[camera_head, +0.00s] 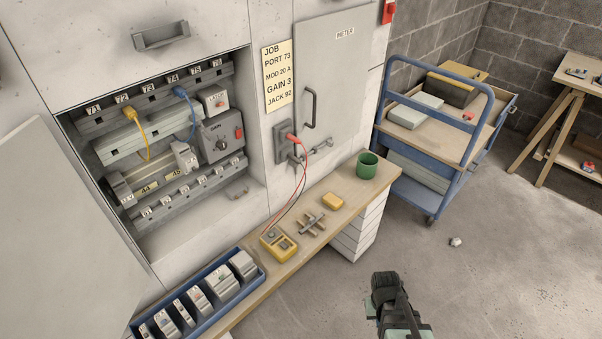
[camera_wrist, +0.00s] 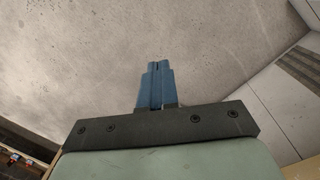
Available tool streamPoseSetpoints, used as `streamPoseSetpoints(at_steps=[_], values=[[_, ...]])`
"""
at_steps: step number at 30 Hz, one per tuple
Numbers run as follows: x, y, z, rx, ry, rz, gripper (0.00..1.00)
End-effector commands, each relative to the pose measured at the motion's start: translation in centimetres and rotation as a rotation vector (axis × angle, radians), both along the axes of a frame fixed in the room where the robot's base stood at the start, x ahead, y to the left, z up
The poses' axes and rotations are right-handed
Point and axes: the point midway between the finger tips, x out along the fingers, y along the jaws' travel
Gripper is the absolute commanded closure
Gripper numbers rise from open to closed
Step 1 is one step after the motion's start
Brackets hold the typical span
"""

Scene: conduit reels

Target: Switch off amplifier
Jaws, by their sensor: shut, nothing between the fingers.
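The grey unit marked GAIN (camera_head: 220,141), which looks like the amplifier, sits at the right of the open cabinet bay in the head view. It has a dark knob (camera_head: 222,144) and a red control (camera_head: 239,133) on its right side. The setting of either is too small to read. My gripper (camera_wrist: 157,68) shows in the wrist view with its blue fingers together and nothing between them. Bare grey floor or wall fills most of that view behind the fingers. Part of my arm shows at the bottom of the head view, well right of the cabinet and apart from it.
A LATCH module (camera_head: 214,101) is above the GAIN unit. Yellow (camera_head: 143,138) and blue (camera_head: 190,110) cables hang nearby. The bench (camera_head: 317,203) below holds a blue tray (camera_head: 262,271), a yellow meter (camera_head: 278,245) and a green cup (camera_head: 367,164). A blue cart (camera_head: 468,87) stands right.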

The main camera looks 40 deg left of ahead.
Motion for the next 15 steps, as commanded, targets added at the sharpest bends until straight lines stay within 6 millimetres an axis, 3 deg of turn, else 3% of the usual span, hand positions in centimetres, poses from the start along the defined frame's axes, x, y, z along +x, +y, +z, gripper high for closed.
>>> streamPoseSetpoints(at_steps=[1, 8, 15], values=[[0.7, 1.9, 1.0, 0.013, -0.040, 0.037, 1.00], [3.9, 9.4, 5.8, 0.088, -0.250, 0.197, 1.00], [7.1, 18.5, 12.9, 0.208, -0.531, 0.400, 1.00]])
